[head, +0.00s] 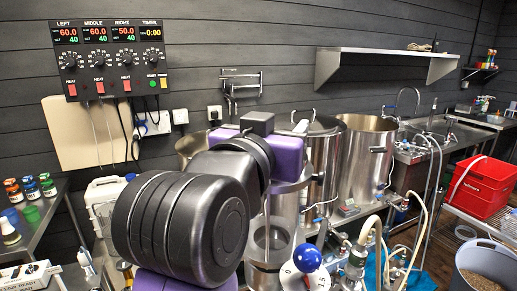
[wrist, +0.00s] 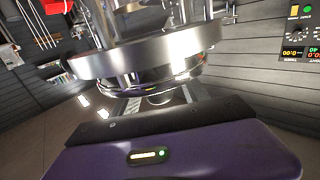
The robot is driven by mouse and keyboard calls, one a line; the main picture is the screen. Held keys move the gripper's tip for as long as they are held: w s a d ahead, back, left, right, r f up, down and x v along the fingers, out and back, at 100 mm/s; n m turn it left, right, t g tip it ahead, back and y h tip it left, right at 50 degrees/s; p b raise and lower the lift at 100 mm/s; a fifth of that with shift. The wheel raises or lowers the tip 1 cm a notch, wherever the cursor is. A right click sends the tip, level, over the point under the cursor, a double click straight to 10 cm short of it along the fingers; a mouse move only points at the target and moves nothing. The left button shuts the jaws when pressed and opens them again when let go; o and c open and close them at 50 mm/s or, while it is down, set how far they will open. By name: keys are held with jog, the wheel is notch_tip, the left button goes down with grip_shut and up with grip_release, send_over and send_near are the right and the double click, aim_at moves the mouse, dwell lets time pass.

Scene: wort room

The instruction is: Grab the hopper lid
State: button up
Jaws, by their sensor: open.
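A round polished steel piece (wrist: 140,58) fills the upper middle of the wrist view, which is upside down. It has a broad rim and a shiny rounded face with a purple reflection; it looks like the hopper lid, but I cannot be sure. It is close in front of the purple body of my gripper (wrist: 165,150). In the head view, my gripper (head: 288,155) is partly hidden by my arm, above a steel vessel (head: 268,245) in the middle. Its fingertips are hidden, and it appears open with nothing seen held.
Tall steel kettles (head: 366,160) stand behind my arm. A control panel (head: 110,47) is on the wall at left. A valve with a blue knob (head: 307,258) and hoses are close at front. A red crate (head: 483,187) and grey tub (head: 487,262) are at right.

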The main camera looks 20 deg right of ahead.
jog(key=shift+c, duration=0.4)
grip_shut()
jog(key=shift+r, duration=0.1)
